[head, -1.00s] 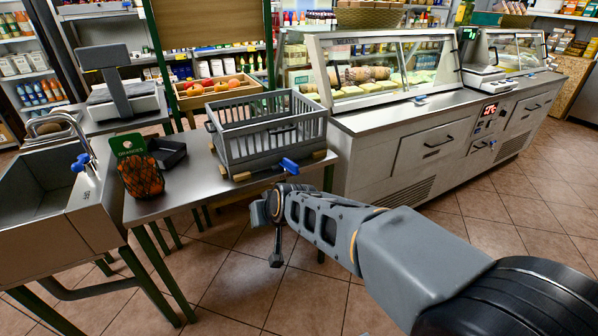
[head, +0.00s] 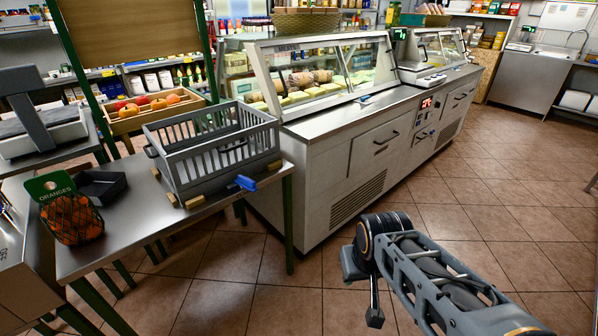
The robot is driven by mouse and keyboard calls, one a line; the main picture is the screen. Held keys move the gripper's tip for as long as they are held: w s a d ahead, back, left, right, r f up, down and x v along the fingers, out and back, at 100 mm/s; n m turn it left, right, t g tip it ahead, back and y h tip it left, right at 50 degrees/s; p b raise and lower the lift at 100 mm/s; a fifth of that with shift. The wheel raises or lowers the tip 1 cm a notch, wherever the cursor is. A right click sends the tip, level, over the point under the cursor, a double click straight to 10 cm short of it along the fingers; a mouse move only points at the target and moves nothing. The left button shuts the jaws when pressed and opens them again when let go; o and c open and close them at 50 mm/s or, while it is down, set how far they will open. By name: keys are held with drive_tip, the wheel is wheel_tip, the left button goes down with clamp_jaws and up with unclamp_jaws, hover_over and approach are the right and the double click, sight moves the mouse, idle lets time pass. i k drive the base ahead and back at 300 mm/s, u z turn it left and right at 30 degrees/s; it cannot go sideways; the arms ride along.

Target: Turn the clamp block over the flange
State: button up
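A grey slatted crate (head: 212,160) stands on the steel table (head: 140,228). Small tan blocks (head: 195,202) sit at its base, and a blue piece (head: 244,183) lies at its front right by the table edge. I cannot tell which of these is the clamp block, and I cannot make out a flange. My gripper (head: 374,317) is at the lower middle right of the head view, in front of the floor and well to the right of the crate, touching nothing visible. Its fingers are too unclear to tell open from shut.
A net of oranges (head: 72,215) and a black tray (head: 101,186) are left of the crate. A wooden fruit box (head: 152,110) is behind it. A glass-fronted counter (head: 330,165) stands right of the table. The tiled floor (head: 480,190) is open at the right.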

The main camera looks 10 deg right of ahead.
sight(244, 182)
drive_tip(key=z, duration=0.45)
drive_tip(key=i, duration=0.85)
drive_tip(key=u, duration=1.75)
